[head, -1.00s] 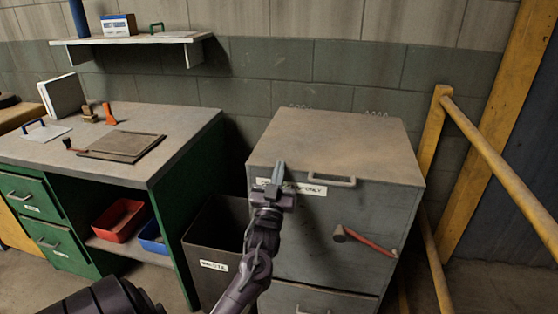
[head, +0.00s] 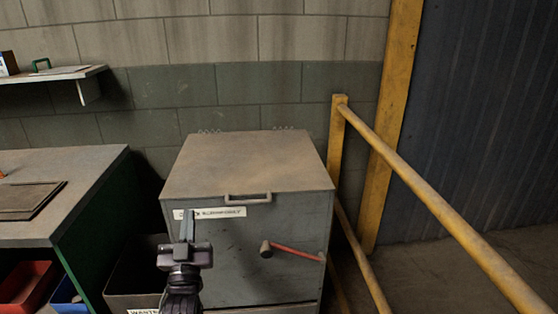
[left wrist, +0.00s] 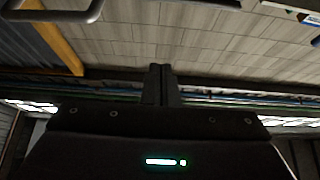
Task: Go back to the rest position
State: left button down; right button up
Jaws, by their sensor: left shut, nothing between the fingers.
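My left gripper (head: 187,226) is in front of the grey metal cabinet (head: 245,240) in the head view, below the left end of the cabinet's white label. Its fingers point up, are shut together and hold nothing. In the left wrist view the shut fingers (left wrist: 160,84) stand in the middle, with wall and ceiling behind them. My right gripper is not in view.
A waste bin (head: 133,275) stands left of the cabinet, beside the workbench (head: 85,175). A yellow railing (head: 430,210) runs along the right. A wall shelf (head: 55,75) is at upper left.

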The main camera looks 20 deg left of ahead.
pick_arm(q)
jog(key=w+d+f+m+g+h+p, duration=0.1)
jog(key=w+d+f+g+h, duration=0.15)
jog(key=f, duration=0.75)
jog(key=w+d+f+m+g+h, duration=0.1)
jog(key=d+f+m+h, duration=0.15)
jog(key=f, duration=0.75)
jog(key=s+d+f+m+g+h+p, duration=0.1)
jog(key=s+d+f+g+h, duration=0.2)
jog(key=f, duration=0.8)
jog(key=s+d+f+m+g+h, duration=0.1)
jog(key=s+d+f+g+h, duration=0.3)
jog(key=f, duration=0.7)
jog(key=s+d+f+m+g, duration=0.1)
jog(key=s+d+f+g, duration=0.15)
jog(key=s+f, duration=0.4)
jog(key=s+d+f+m+g, duration=0.1)
jog(key=s+d+f, duration=0.3)
jog(key=s+f, duration=0.3)
jog(key=s+f+g, duration=0.2)
jog(key=s+f, duration=0.1)
jog(key=s, duration=0.7)
jog(key=s+d+f+m+g+p, duration=0.1)
jog(key=s+f+g, duration=0.2)
jog(key=s, duration=0.7)
jog(key=shift+d+f, duration=0.2)
jog(key=shift+d, duration=0.1)
